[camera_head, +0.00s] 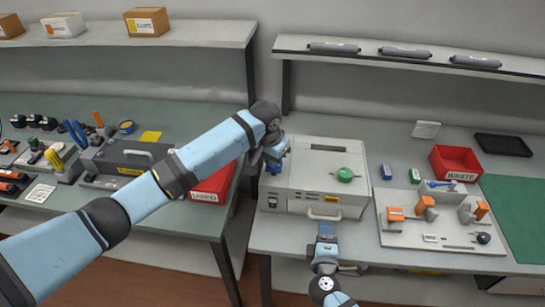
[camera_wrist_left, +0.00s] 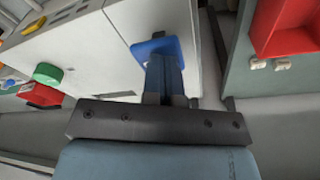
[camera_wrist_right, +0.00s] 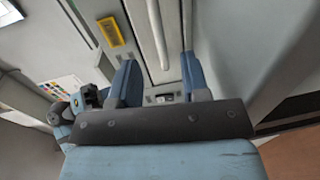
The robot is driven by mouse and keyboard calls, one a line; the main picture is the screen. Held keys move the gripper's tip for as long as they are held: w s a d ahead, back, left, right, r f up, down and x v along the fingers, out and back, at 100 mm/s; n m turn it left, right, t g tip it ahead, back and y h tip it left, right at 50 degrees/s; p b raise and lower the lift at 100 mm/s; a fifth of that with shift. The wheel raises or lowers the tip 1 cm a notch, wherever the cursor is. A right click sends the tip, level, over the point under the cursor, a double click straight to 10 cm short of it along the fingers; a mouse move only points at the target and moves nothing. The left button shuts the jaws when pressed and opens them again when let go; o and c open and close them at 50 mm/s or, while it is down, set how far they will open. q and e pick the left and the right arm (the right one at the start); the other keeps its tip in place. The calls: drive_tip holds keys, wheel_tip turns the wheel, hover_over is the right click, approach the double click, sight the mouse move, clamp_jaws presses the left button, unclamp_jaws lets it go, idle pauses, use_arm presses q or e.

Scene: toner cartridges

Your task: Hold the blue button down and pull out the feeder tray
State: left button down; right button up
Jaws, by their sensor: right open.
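The pale machine (camera_head: 318,165) stands on the right bench. The blue button (camera_wrist_left: 146,46) is a square pad on its side in the left wrist view. My left gripper (camera_head: 277,150) is at the machine's left side. In the left wrist view its fingers (camera_wrist_left: 165,75) are together, with tips at the button; they hide part of it and appear to touch it. The feeder tray's handle (camera_head: 324,216) is a pale bar low on the machine's front. My right gripper (camera_head: 326,230) is open just in front of it. The handle (camera_wrist_right: 157,35) lies ahead between the open fingers; contact cannot be told.
A green knob (camera_head: 345,175) sits on the machine's top. A fixture board (camera_head: 430,242) with orange-handled clamps lies to the right, near a red waste bin (camera_head: 455,164). Another red bin (camera_head: 213,187) stands left of the machine. A gap separates the two benches.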

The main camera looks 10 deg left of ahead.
use_arm(q)
drive_tip(key=shift+f, duration=0.9)
use_arm(e)
drive_tip(key=shift+c, duration=0.4)
